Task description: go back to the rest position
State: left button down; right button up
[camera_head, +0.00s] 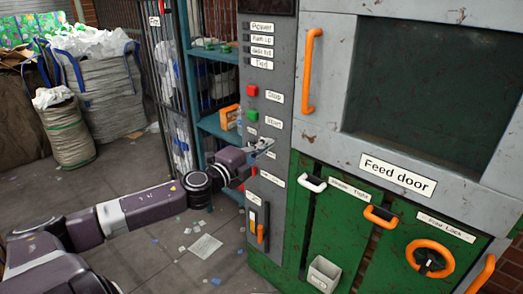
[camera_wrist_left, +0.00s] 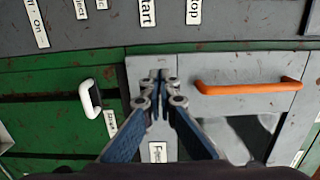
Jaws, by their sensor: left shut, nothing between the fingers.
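My left gripper (camera_head: 266,144) is in front of the grey control panel (camera_head: 273,60), close to its lower labels; I cannot tell whether it touches the panel. In the left wrist view my left gripper (camera_wrist_left: 159,78) has its blue fingers together, with nothing between the tips. My left arm reaches in from the lower left of the head view. My right gripper is in neither view.
A red button (camera_head: 252,90) and a green button (camera_head: 252,115) are on the panel. A feed door (camera_head: 397,174) and orange handle (camera_head: 312,70) are to the right. Filled sacks (camera_head: 108,95) stand at the left. The floor (camera_head: 120,175) has paper scraps.

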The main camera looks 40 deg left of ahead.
pick_arm(q)
jog(key=shift+s, duration=0.9)
jog(key=s+a+f+n+g+y, duration=0.15)
jog(key=a+f, duration=0.25)
jog(key=f, duration=0.4)
jog(key=s+a+f+n+g+y, duration=0.1)
jog(key=s+a+f+n+g, duration=0.15)
jog(key=f, duration=0.65)
jog(key=s+a+f+n+g+y, duration=0.1)
jog(key=s+a+f+n+y, duration=0.2)
jog(key=f, duration=0.5)
jog(key=s+f+n+g+h, duration=0.1)
jog(key=s+f, duration=0.3)
jog(key=f, duration=0.3)
jog(key=s+d+f+n+g, duration=0.15)
jog(key=s+f, duration=0.25)
jog(key=f, duration=0.4)
jog(key=s+f+n+g+h, duration=0.1)
jog(key=s+f+g, duration=0.1)
jog(key=s+f, duration=0.35)
jog(key=s+d+f+n+g+h, duration=0.35)
jog(key=s+d+f+g, duration=0.25)
jog(key=s+d+f, duration=1.6)
jog(key=s+d+f+n+g, duration=0.1)
jog(key=s+d+f, duration=0.4)
jog(key=s+d, duration=0.4)
jog(key=shift+s+d+h, duration=0.25)
jog(key=shift+d+h, duration=0.05)
jog(key=shift+d, duration=0.2)
